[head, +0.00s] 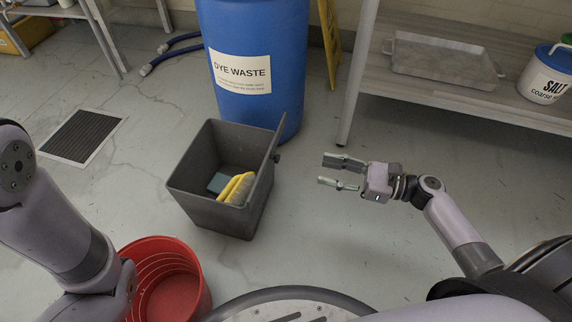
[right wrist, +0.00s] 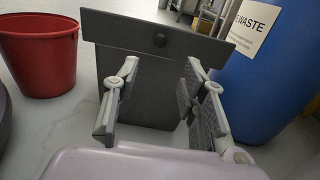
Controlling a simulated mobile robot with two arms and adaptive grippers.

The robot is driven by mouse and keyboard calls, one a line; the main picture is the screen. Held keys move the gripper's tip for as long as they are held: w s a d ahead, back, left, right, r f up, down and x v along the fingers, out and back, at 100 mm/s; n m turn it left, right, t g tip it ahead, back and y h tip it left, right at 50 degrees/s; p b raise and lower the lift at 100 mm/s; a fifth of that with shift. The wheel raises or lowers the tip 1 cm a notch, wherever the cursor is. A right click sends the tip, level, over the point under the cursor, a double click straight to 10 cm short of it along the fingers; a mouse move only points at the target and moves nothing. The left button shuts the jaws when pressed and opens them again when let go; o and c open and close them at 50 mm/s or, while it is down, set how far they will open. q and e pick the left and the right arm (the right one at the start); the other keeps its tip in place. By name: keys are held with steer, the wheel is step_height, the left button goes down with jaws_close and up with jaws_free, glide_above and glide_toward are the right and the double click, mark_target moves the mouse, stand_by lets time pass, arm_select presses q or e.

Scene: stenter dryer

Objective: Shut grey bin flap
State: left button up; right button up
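The grey bin (head: 235,218) stands on the floor with its top open. My right gripper (head: 330,172) is open and empty, to the right of the bin and apart from the flap. My left arm shows at the left, but its gripper is out of view.
A blue dye waste drum (head: 245,105) stands close behind the bin. A red bucket (head: 140,262) is at front left. A metal shelf (head: 480,100) is at right. Floor between bin and gripper is clear.

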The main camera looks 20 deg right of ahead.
steer(key=b+x, duration=0.4)
steer(key=x, duration=0.7)
steer(key=shift+c, duration=0.4)
steer(key=shift+w, duration=0.1)
jaws_close()
